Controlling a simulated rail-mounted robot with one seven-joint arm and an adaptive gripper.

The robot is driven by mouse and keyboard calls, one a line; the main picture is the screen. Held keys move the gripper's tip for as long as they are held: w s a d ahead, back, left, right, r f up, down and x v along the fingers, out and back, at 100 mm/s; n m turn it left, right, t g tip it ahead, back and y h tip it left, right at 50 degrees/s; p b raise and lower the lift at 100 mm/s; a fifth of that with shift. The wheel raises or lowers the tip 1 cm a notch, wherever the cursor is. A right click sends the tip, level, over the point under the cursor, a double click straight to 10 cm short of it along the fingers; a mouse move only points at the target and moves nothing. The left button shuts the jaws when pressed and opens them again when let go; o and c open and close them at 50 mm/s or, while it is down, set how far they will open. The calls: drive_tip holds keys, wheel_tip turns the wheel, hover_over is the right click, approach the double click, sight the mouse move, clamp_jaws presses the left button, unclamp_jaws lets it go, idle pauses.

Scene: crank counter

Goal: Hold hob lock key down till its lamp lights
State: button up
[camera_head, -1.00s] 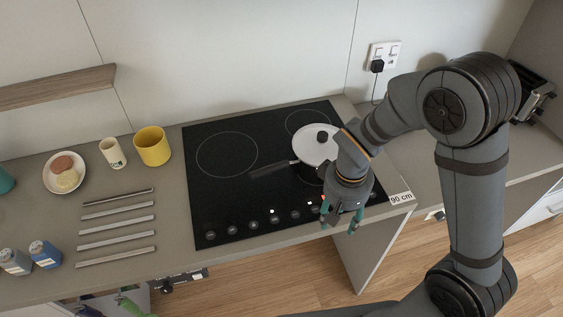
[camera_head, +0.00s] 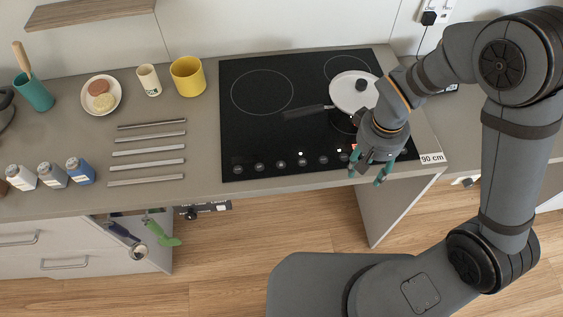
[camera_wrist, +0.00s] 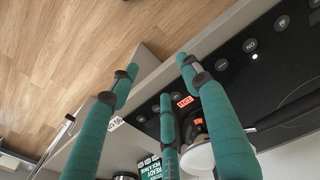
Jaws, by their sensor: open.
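The black glass hob (camera_head: 290,130) is set in the counter and carries a row of round keys along its front edge. I cannot tell which key is the lock key. A white lamp dot (camera_head: 300,153) is lit by the row, and a red lit marking (camera_head: 354,147) shows near its right part. The wrist view also shows the red marking (camera_wrist: 183,102) and a white dot (camera_wrist: 254,57). My gripper (camera_head: 371,173), with teal fingers, is open and empty at the hob's front right edge. In the wrist view my gripper (camera_wrist: 155,80) hides part of the key row.
A "90 cm" label (camera_head: 432,158) marks the counter edge. Floor is open in front.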

drive_tip(key=shift+c, duration=0.7)
clamp_jaws()
idle(1.1)
